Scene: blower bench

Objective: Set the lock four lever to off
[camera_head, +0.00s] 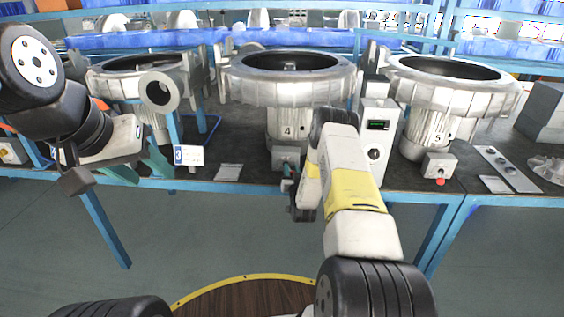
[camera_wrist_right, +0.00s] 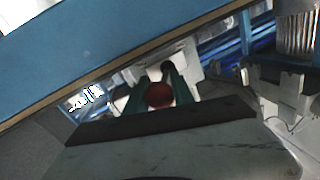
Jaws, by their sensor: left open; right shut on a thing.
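The lock four box (camera_head: 286,153) is a small grey block at the base of the blower marked 4, in the head view. My right gripper (camera_head: 288,172) is at the front of this box, with its green fingers partly hidden by my forearm. In the right wrist view, a dark red round knob (camera_wrist_right: 158,95), the lever's end, sits between the green fingers, which are shut on it. The lever's shaft is hidden, and its exact setting cannot be told.
A similar lock box with a red knob (camera_head: 440,181) stands at blower 5 on the right. A grey control box (camera_head: 378,140) with a green display stands beside blower 4. The blue bench edge (camera_head: 240,188) runs along the front, with clear floor before it.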

